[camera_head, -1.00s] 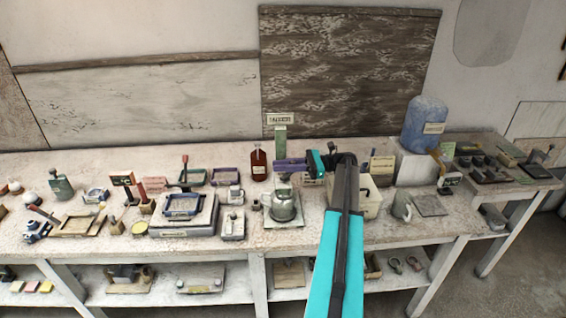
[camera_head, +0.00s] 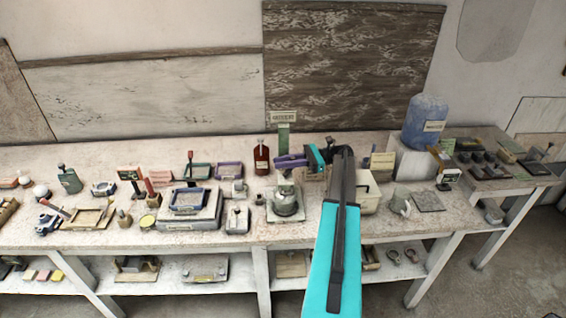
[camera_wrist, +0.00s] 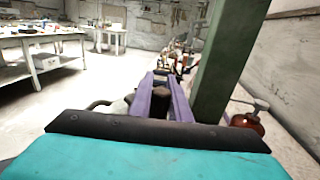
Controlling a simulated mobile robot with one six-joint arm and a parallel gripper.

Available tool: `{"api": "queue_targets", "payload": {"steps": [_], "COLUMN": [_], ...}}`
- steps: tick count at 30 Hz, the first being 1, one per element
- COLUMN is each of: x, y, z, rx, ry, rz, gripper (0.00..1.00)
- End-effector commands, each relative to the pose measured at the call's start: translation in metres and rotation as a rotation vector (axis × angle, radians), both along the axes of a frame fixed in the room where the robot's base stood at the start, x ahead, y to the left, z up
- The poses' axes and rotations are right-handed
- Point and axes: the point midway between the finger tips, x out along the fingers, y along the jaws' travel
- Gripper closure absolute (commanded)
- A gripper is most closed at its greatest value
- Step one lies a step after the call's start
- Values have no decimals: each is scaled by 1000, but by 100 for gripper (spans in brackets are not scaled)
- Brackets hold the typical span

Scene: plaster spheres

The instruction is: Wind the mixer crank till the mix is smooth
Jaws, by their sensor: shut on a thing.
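The mixer has a green upright post (camera_head: 283,138) with a small sign on top, and a grey metal pot (camera_head: 286,201) stands on a pale base in front of it. My gripper (camera_head: 281,162) reaches in from the right with its purple fingers beside the post, above the pot. In the wrist view my gripper (camera_wrist: 160,86) is shut on a dark brown knob (camera_wrist: 160,97), which looks like the crank's handle. The green post also shows just right of the fingers in the wrist view (camera_wrist: 222,65). The crank's arm and the mix inside the pot cannot be made out.
A dark red bottle (camera_head: 262,158) stands close left of the post. A cream box (camera_head: 367,194) stands under my arm on the right. A blue water jug (camera_head: 424,124) is farther right. Scales (camera_head: 190,212) and many small items crowd the bench's left side.

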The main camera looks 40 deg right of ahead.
Motion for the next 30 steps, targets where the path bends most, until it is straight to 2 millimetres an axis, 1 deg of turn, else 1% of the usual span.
{"api": "queue_targets", "payload": {"steps": [4, 5, 6, 8, 22, 26, 30], "x": [0, 0, 0, 0, 2, 5, 11], "y": [1, 1, 1, 1, 3, 7, 17], "z": [1, 1, 1, 1, 2, 5, 10], "rx": [1, 1, 1, 0, 0, 0, -1], "ry": [-3, -3, -2, -1, 0, 0, -1], "rz": [1, 1, 1, 1, 4, 11, 25], "gripper": [100, 80, 73, 64, 64, 64, 64]}}
